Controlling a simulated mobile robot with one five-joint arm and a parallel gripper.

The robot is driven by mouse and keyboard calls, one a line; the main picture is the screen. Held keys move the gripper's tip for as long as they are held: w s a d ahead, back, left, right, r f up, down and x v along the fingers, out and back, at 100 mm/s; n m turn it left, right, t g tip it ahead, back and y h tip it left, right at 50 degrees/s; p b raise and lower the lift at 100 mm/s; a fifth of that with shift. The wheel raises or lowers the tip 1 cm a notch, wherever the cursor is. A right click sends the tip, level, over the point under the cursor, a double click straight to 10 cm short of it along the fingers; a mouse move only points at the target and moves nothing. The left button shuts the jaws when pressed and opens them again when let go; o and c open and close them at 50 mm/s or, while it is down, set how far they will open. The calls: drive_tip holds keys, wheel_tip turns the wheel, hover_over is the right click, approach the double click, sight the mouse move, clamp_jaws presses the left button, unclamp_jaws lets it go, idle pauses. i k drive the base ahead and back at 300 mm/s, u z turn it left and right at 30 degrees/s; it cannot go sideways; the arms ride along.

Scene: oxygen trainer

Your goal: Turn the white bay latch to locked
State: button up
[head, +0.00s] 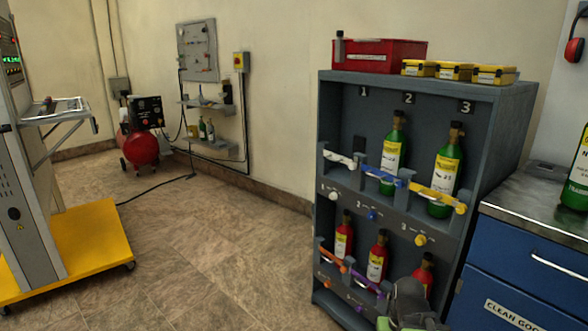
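A grey cylinder rack (387,211) stands right of centre with numbered bays 1, 2 and 3 on its upper shelf. A white bar (340,160) crosses the front of bay 1, where I see no bottle. Below it is a small round white latch knob (333,195) on the rack's front strip; its setting is too small to read. My gripper (408,302), grey with green parts, is at the bottom edge in front of the lower right bay, below and right of the white knob and apart from it. Its fingers are not clear.
Blue (388,178) and yellow (437,194) bars cross bays 2 and 3, before green bottles. Red bottles (344,240) fill the lower row. A blue cabinet (525,262) stands close right. The floor (190,240) left of the rack is clear.

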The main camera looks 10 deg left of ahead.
sight(354, 165)
drive_tip(key=z, duration=0.15)
drive_tip(key=k, duration=0.15)
drive_tip(key=u, duration=1.9)
drive_tip(key=i, duration=1)
drive_tip(key=u, duration=0.3)
